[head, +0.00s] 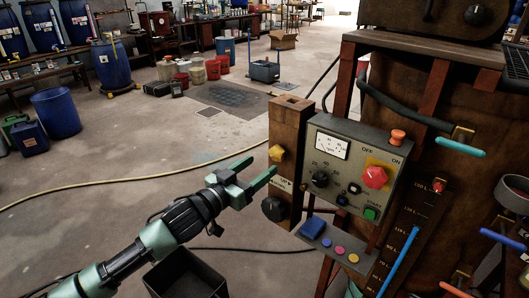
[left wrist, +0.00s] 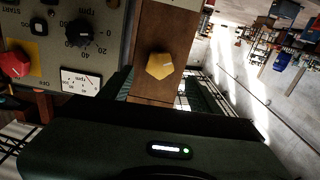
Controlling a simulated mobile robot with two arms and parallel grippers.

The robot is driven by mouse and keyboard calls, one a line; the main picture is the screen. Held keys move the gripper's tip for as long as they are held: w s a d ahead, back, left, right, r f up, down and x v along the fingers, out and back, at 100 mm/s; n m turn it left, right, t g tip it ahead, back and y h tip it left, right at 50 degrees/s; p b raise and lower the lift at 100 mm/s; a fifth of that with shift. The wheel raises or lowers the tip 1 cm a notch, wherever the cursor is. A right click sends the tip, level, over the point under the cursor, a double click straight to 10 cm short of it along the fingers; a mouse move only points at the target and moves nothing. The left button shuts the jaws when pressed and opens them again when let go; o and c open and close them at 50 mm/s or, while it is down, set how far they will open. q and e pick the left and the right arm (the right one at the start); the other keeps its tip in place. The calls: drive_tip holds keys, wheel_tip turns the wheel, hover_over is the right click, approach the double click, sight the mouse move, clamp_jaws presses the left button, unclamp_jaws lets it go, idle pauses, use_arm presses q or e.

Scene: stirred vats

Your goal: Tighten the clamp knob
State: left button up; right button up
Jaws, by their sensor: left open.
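A yellow faceted knob (head: 276,153) sits on the wooden post (head: 288,118) left of the control panel. A round black knob (head: 273,208) sits lower on the same post, below a small label. I cannot read which of them is the clamp knob. My left gripper (head: 263,167) is open and empty, its green fingers pointing at the post close to the yellow knob. In the left wrist view the yellow knob (left wrist: 160,66) lies ahead, between the lines of the two fingers (left wrist: 160,92), and appears untouched. My right gripper is not in view.
The grey control panel (head: 350,165) with a meter, dials and a red button stands right of the post. A blue block (head: 313,227) and small buttons lie on a ledge below. A dark open bin (head: 185,275) is under my left arm. A yellow hose (head: 130,178) crosses the floor.

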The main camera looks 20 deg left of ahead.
sight(275, 155)
use_arm(q)
drive_tip(key=p+x, duration=0.1)
drive_tip(key=x, duration=0.4)
drive_tip(key=shift+w+d, duration=0.1)
drive_tip(key=shift+w, duration=0.25)
drive_tip(key=shift+w+d+f+p, duration=0.1)
drive_tip(key=shift+w+d+p, duration=0.2)
drive_tip(key=shift+w, duration=0.35)
drive_tip(key=c, duration=1.4)
drive_tip(key=shift+o, duration=0.2)
